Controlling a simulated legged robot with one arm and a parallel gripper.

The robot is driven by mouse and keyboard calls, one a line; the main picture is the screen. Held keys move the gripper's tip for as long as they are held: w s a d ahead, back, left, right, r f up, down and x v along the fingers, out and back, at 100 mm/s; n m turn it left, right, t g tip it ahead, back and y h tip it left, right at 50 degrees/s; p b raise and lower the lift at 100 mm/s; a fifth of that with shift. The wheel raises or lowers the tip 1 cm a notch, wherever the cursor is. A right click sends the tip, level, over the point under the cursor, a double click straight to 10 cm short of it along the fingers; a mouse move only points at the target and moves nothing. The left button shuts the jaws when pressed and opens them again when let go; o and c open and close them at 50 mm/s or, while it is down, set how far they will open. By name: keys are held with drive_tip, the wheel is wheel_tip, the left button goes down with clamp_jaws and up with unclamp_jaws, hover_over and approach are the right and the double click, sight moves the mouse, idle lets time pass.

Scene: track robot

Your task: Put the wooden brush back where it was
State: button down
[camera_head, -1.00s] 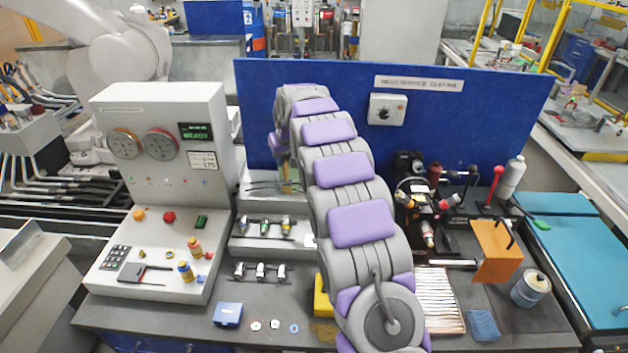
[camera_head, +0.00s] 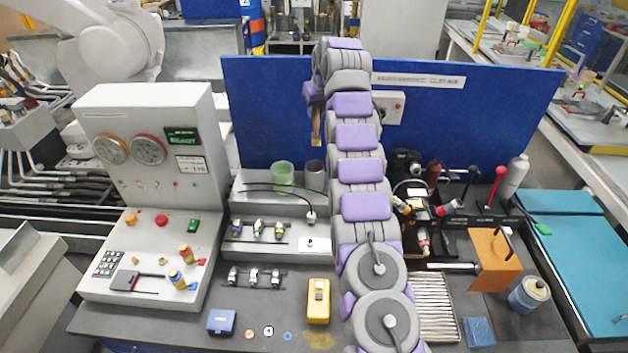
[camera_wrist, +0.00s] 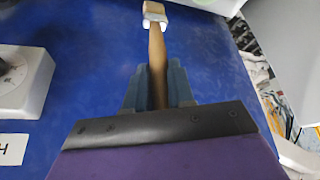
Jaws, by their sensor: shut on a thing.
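The wooden brush (camera_wrist: 157,60) is in my gripper (camera_wrist: 158,80), which is shut on its handle in the wrist view. Its wider pale head points away from the fingers, toward the top of that view. In the head view, the brush (camera_head: 317,130) hangs below my gripper (camera_head: 315,104), in front of the blue back panel and above the bench. A green cup (camera_head: 283,175) and a dark grey cup (camera_head: 315,174) stand on the raised shelf below it. The brush is apart from both cups. Which place it came from cannot be told.
A grey control console (camera_head: 150,190) stands left on the bench. A black fixture with red-tipped parts (camera_head: 425,205), an orange block (camera_head: 494,259) and a metal can (camera_head: 529,293) stand right. A yellow box (camera_head: 318,301) sits at the front. The blue panel (camera_head: 265,110) closes the back.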

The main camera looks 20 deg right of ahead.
sight(319, 137)
drive_tip(key=shift+d+f+b, duration=0.3)
drive_tip(key=shift+f+b, duration=0.2)
drive_tip(key=shift+f, duration=0.05)
drive_tip(key=shift+d+f+b, duration=0.3)
drive_tip(key=shift+f+b, duration=0.2)
drive_tip(key=f+b, duration=0.1)
drive_tip(key=f, duration=0.2)
drive_tip(key=f+b, duration=0.1)
drive_tip(key=f, duration=0.4)
drive_tip(key=shift+s+a+f+b, duration=0.15)
drive_tip(key=shift+a+f+b, duration=0.15)
drive_tip(key=shift+f+b, duration=0.1)
wheel_tip(319, 137, down, 7)
drive_tip(key=shift+a+b, duration=0.2)
drive_tip(key=shift+b, duration=0.2)
drive_tip(key=c, duration=1.4)
unclamp_jaws()
drive_tip(key=o, duration=0.4)
drive_tip(key=shift+a+r, duration=0.1)
drive_tip(key=shift+a, duration=0.7)
drive_tip(key=v, duration=0.8)
drive_tip(key=d+p+v, duration=0.1)
drive_tip(key=v, duration=0.3)
